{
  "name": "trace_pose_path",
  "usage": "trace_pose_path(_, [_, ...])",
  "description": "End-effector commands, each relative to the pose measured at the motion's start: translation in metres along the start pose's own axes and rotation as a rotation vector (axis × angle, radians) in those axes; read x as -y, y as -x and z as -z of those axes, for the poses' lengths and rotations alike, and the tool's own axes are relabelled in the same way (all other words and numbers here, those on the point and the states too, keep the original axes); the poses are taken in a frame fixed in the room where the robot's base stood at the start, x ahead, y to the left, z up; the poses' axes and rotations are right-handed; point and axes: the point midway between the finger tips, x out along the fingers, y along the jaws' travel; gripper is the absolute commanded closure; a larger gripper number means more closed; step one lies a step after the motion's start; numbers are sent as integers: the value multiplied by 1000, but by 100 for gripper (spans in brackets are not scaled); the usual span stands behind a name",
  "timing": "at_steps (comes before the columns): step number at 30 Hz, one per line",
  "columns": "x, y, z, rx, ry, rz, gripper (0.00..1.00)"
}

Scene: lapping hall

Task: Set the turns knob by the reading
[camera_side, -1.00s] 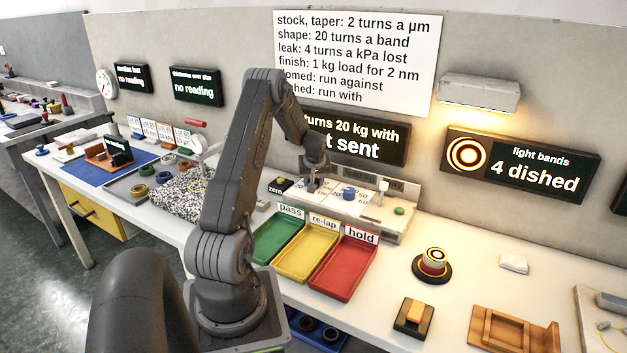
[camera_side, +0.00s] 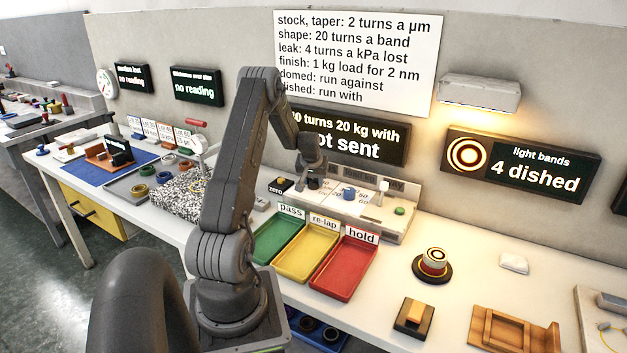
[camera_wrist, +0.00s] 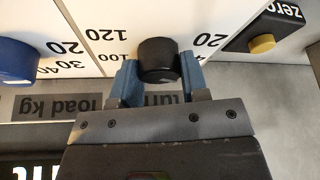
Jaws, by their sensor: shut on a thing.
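My gripper (camera_wrist: 158,82) is shut on the black turns knob (camera_wrist: 157,58), one blue-tipped finger on each side. In the side view my gripper (camera_side: 313,182) is low over the dial panel and mostly hides this knob. The dial around it shows 100, 120 and 20; I cannot see a pointer. The blue load knob (camera_wrist: 16,62) stands to the left in the wrist view and also shows in the side view (camera_side: 348,192). The light bands display (camera_side: 518,168) reads "4 dished". The panel display (camera_side: 352,136), partly behind my arm, reads "turns 20 kg with", "not sent"; its turns number is partly hidden.
A zero button (camera_wrist: 262,43) sits close right of the knob in the wrist view. A green button (camera_side: 399,211) is on the panel's right. The green, yellow and red trays (camera_side: 334,283) lie in front. A rules sign (camera_side: 357,60) hangs above.

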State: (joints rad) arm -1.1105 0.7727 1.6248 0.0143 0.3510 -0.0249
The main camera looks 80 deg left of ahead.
Motion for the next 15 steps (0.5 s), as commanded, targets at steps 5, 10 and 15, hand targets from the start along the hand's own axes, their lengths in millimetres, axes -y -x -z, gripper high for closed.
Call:
trace_pose_path(5, [0, 0, 0, 1, -1, 0, 50])
trace_pose_path(10, [0, 0, 0, 1, -1, 0, 34])
trace_pose_path(15, [0, 0, 0, 1, 0, 0, 33])
